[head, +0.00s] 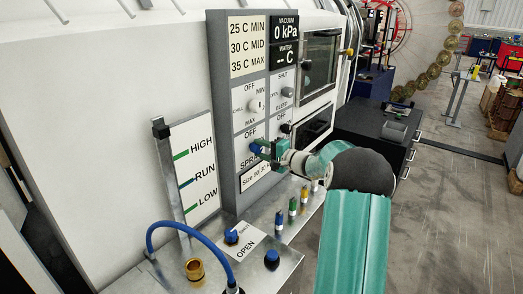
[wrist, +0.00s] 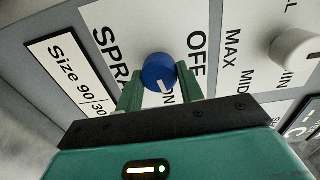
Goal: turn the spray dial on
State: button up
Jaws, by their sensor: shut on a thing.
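The blue spray dial (wrist: 157,68) sits on the grey panel between the words SPRAY and OFF in the wrist view. A white mark on its face lies toward the partly hidden ON label. My gripper (wrist: 160,80) has its two green fingers on either side of the dial, shut on it. In the head view my gripper (head: 268,149) reaches the panel from the right at the blue dial (head: 256,148), covering part of its label.
A white chill knob (head: 256,105) sits above the dial, with more knobs to its right. Below, a metal ledge (head: 262,215) holds a blue hose, blue-capped valves, a brass fitting (head: 194,269) and several small coloured handles. Open floor lies at right.

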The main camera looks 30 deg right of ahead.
jog(key=shift+d+m, duration=0.1)
jog(key=shift+m, duration=0.9)
jog(key=o, duration=1)
jog(key=shift+s, duration=0.1)
jog(key=v, duration=1.3)
jog(key=shift+s+f, duration=0.1)
jog(key=shift+s, duration=0.2)
